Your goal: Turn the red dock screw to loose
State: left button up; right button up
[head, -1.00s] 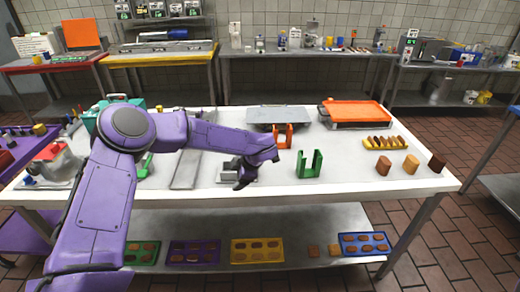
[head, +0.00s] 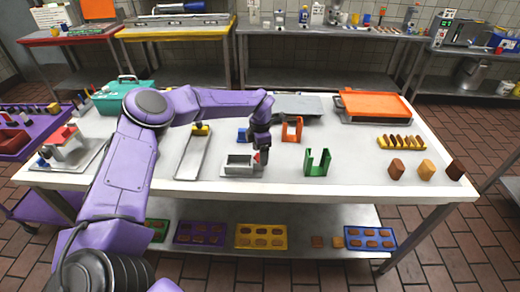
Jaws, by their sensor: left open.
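A small grey metal dock (head: 240,170) with a box-like tray sits near the front middle of the white table. A small red piece (head: 257,157), which looks like the red dock screw, shows at the dock's right side. My left gripper (head: 263,158) points down right at this piece and partly hides it. Its jaws are open. I cannot tell whether the fingers touch the screw or which way it is turned. My right gripper is not in view.
A green U-shaped holder (head: 318,163) stands to the right of the gripper. An orange holder (head: 292,130) and a blue block (head: 243,135) stand behind. A long metal tray (head: 190,158) lies to the left. The table's front edge (head: 250,190) is close.

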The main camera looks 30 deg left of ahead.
pick_arm(q)
jog(key=shift+f, duration=0.25)
jog(key=shift+s+r, duration=0.1)
jog(key=shift+s, duration=0.2)
jog(key=shift+c, duration=0.8)
jog(key=c, duration=0.9)
